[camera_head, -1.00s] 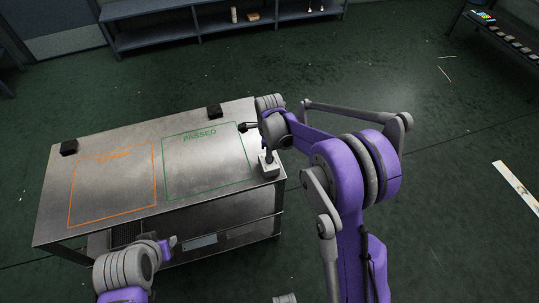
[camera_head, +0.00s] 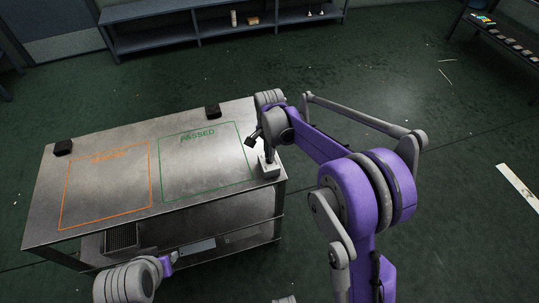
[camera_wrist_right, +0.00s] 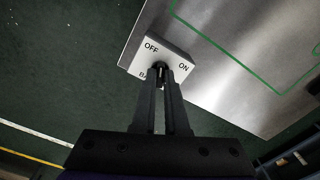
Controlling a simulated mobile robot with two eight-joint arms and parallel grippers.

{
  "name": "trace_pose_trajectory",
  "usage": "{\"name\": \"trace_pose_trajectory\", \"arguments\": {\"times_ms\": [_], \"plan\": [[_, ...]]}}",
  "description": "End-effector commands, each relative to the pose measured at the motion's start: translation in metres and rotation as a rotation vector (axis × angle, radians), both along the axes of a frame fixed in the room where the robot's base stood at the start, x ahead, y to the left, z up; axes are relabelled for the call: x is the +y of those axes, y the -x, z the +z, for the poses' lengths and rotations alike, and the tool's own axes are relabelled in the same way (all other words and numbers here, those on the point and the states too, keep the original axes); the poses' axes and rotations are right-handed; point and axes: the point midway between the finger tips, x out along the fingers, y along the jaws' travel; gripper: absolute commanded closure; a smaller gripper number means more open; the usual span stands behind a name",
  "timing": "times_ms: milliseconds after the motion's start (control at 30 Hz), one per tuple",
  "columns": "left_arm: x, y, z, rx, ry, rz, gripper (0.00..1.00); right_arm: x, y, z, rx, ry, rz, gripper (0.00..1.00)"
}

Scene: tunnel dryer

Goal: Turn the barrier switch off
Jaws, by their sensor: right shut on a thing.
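The barrier switch is a small white box (camera_head: 267,170) at the right edge of the metal table. In the right wrist view its top face (camera_wrist_right: 168,48) reads OFF at left and ON at right, with a partly hidden word starting "BA". My right gripper (camera_wrist_right: 161,71) is over the box, its fingers closed on the dark switch lever (camera_wrist_right: 161,70). The fingers hide most of the lever, so I cannot tell which way it is set.
The metal table (camera_head: 205,195) carries an orange outlined area, a green area marked PASSED, and two black blocks (camera_head: 63,147) (camera_head: 212,110) along its back edge. A shelf (camera_head: 220,28) stands at the back. Green floor lies open to the right.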

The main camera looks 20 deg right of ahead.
Motion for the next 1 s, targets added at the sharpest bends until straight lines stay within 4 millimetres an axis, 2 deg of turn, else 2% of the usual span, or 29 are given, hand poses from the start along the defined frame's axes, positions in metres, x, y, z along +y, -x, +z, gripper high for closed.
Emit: {"name": "trace_pose_trajectory", "arguments": {"times_ms": [400, 900, 933, 1000], "plan": [[0.0, 0.0016, -0.0065, 0.003, 0.0, 0.0, 0.63, -0.0002, -0.0001, 0.0001, -0.001, 0.001, 0.168, 1.0], [0.0, 0.0017, -0.0067, 0.003, 0.0, 0.0, 0.63, -0.0001, -0.0002, 0.0004, -0.001, 0.001, 0.186, 1.0], [0.0, 0.0017, -0.0067, 0.003, 0.0, 0.0, 0.63, -0.0001, -0.0002, 0.0004, -0.001, 0.001, 0.186, 0.87], [0.0, 0.0017, -0.0067, 0.003, 0.0, 0.0, 0.63, -0.0001, -0.0002, 0.0004, -0.001, 0.001, 0.186, 0.74]]}}
